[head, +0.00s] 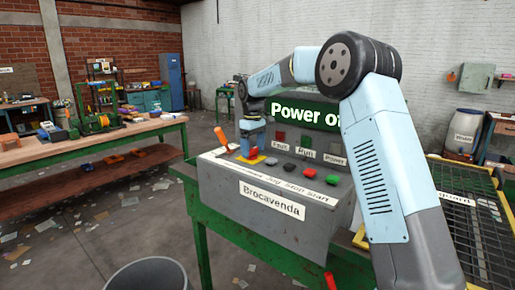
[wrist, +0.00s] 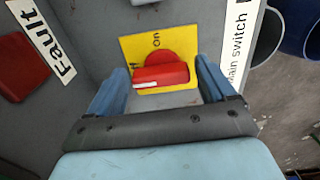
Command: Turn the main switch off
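The main switch is a red rotary knob (wrist: 162,72) on a yellow plate (wrist: 128,44), at the left end of the grey panel. In the wrist view its grip bar lies crosswise, with a white mark on its left half. The word "on" shows above the knob; a smaller label at its upper left is partly hidden. My gripper (wrist: 161,78) is open, one blue finger on each side of the knob with small gaps. In the head view my gripper (head: 251,150) is low over the yellow plate (head: 257,158) and hides most of the knob.
A green display (head: 300,114) reads "Power of", its end hidden by my arm. Fault, Run and Power lamps and several coloured buttons (head: 309,172) share the console (head: 225,190). An orange-handled lever (head: 221,137) stands left of my gripper. A workbench (head: 90,143) is at left.

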